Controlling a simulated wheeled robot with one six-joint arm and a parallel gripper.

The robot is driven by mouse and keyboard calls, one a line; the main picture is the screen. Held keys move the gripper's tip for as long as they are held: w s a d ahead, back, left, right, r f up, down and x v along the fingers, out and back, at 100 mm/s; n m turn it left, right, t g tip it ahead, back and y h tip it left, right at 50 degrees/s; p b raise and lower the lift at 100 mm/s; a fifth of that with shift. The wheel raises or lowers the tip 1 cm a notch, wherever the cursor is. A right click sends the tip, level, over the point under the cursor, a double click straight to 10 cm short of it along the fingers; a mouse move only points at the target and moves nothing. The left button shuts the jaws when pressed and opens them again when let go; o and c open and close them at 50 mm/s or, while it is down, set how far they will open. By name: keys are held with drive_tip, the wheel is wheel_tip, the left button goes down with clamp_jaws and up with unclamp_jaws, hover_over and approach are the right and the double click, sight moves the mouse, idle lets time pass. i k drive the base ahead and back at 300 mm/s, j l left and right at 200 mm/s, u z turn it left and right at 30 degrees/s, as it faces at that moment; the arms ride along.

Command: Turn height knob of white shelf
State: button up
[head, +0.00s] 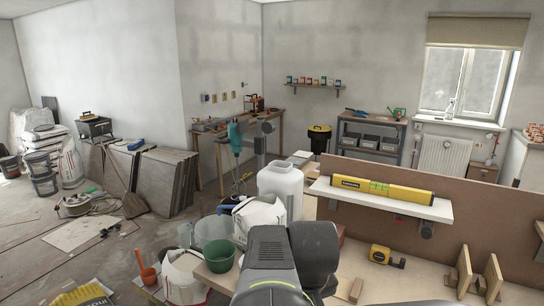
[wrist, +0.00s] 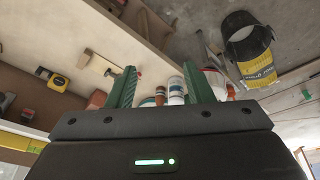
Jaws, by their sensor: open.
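The white shelf (head: 440,212) is mounted on the front of a brown upright board at the right of the head view. A yellow spirit level (head: 383,190) lies on it. A dark knob (head: 427,229) shows just below the shelf near its right end; I cannot tell its turned position. My gripper (wrist: 159,68) is open and empty in the wrist view, its two green fingers pointing upward in the picture. In the head view only my dark arm shows at the bottom centre, left of the shelf; the fingers are hidden.
A yellow tape measure (head: 387,256) and wooden brackets (head: 465,271) sit on the bench below the shelf. A white canister (head: 280,190) stands left of it. A green bowl (head: 219,256) is near my arm. A black bucket (wrist: 247,38) shows in the wrist view.

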sight(426, 233)
drive_tip(key=z, duration=1.3)
drive_tip(key=u, duration=1.3)
drive_tip(key=z, duration=1.1)
